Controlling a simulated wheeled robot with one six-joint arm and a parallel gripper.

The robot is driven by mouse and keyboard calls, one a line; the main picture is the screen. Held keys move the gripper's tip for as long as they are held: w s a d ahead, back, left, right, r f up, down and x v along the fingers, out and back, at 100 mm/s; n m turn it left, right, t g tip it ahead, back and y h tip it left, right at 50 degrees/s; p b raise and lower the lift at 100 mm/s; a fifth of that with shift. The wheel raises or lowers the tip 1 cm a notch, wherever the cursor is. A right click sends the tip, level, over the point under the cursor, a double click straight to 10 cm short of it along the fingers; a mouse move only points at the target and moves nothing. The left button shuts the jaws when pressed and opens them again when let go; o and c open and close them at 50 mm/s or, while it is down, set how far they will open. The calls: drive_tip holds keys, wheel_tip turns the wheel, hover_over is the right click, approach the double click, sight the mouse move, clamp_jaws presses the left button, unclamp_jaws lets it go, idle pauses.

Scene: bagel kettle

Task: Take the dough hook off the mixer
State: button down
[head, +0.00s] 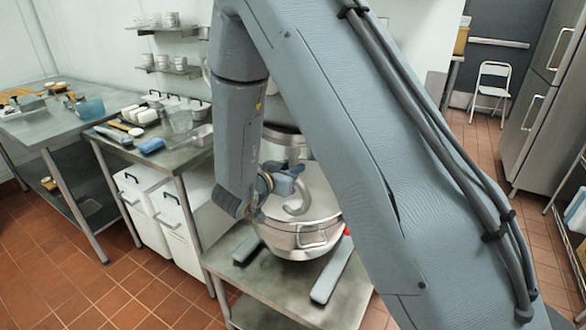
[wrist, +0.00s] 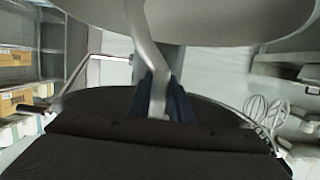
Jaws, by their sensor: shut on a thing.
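The mixer (head: 285,135) stands on a steel table, partly hidden behind my arm, with its silver bowl (head: 302,238) low at the front. The dough hook (head: 299,206) is a grey curved piece seen over the bowl in the head view. My gripper (head: 285,183) is shut on it. In the wrist view the hook's shank (wrist: 158,92) runs between my two dark blue fingers (wrist: 165,102). A large pale metal surface fills the top of that view. I cannot tell whether the hook still touches the mixer.
Mixer feet (head: 332,270) reach toward the table's front edge. Left of my arm, the tabletop holds a clear jug (head: 180,118), a blue item (head: 152,145) and several white containers. White bins (head: 177,215) stand below. A wire whisk (wrist: 266,112) shows in the wrist view. Tiled floor at left is clear.

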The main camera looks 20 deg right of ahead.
drive_tip(key=m+g+h, duration=0.2)
drive_tip(key=shift+w+m+g, duration=0.1)
drive_tip(key=shift+m+g, duration=0.3)
drive_tip(key=shift+m+g+h, duration=0.3)
drive_tip(key=shift+g, duration=0.1)
drive_tip(key=c, duration=2.4)
unclamp_jaws()
drive_tip(key=shift+c, duration=0.2)
clamp_jaws()
